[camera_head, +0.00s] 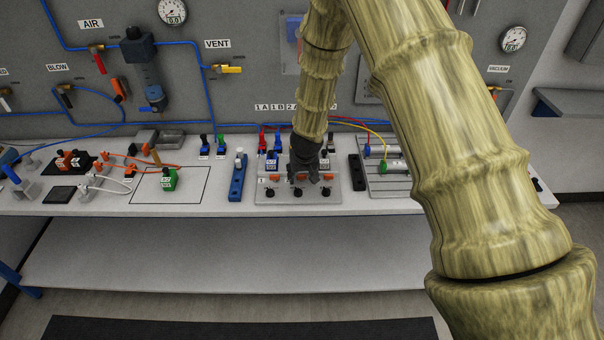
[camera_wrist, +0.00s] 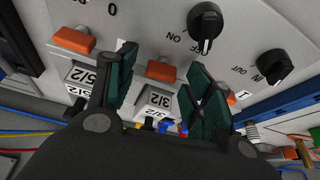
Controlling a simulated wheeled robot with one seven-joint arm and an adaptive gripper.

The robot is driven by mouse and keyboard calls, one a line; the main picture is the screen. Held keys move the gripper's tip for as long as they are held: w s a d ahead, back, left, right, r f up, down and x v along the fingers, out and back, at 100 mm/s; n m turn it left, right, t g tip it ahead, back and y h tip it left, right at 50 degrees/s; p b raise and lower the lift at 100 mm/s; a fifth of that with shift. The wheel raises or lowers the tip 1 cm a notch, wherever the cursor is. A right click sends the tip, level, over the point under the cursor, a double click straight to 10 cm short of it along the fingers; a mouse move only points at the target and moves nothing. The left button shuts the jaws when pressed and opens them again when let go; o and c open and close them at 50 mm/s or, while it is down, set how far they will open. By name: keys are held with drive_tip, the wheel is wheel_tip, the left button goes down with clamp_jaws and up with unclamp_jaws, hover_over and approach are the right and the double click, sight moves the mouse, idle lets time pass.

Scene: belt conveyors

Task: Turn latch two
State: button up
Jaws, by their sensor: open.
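The grey valve panel (camera_head: 260,196) lies on the bench with a row of orange latches and black knobs. In the wrist view, the middle orange latch (camera_wrist: 160,71), taken as latch two, sits above a white block marked 3/2 (camera_wrist: 155,101). My gripper (camera_wrist: 158,66) is open, its two dark green fingers on either side of this latch; I cannot tell whether they touch it. Another orange latch (camera_wrist: 73,40) is to the left and a third (camera_wrist: 231,98) is right, partly behind a finger. In the head view, my gripper (camera_head: 304,178) hides part of the latch row.
Black knobs (camera_wrist: 205,22) and (camera_wrist: 274,66) stand close to the fingers. A blue block (camera_head: 237,178) is left of the panel, a black strip (camera_head: 357,172) right of it. Red, blue and yellow hoses run behind.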

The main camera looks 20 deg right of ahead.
drive_tip(key=c, duration=1)
drive_tip(key=shift+m+p, duration=0.3)
drive_tip(key=shift+p, duration=0.05)
drive_tip(key=shift+m+h+p, duration=0.3)
drive_tip(key=shift+m+h, duration=0.1)
drive_tip(key=shift+m, duration=0.1)
drive_tip(key=o, duration=1)
drive_tip(key=v, duration=1.2)
